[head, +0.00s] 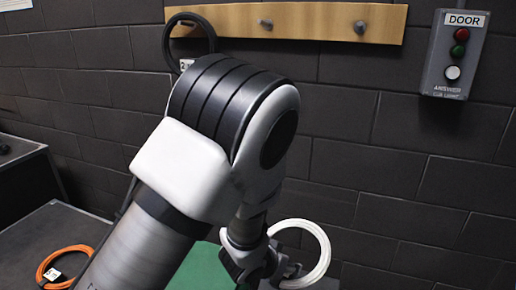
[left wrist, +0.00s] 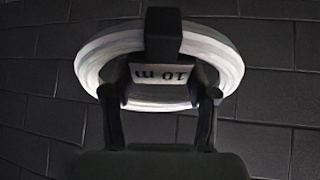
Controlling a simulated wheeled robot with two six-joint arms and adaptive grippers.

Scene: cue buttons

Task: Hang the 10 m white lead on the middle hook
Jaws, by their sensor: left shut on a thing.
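The white lead is a coil (head: 325,252) low in the head view, in front of the dark wall. My left gripper (head: 262,268) is shut on it. The left wrist view shows the white coil (left wrist: 235,65) close up between the fingers (left wrist: 160,100), with a tag reading "10 m" upside down. The wooden hook board (head: 315,12) is at the top of the head view. Its middle hook (head: 265,23) is bare, above and apart from the coil. My left arm hides part of the coil and the wall. My right gripper is not in view.
A black coil (head: 213,40) hangs at the board's left end, its tag partly hidden. The right hook (head: 360,27) is bare. A grey DOOR button box (head: 455,55) is on the wall. An orange coil (head: 48,262) lies at lower left. A green surface (head: 203,268) shows beneath my arm.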

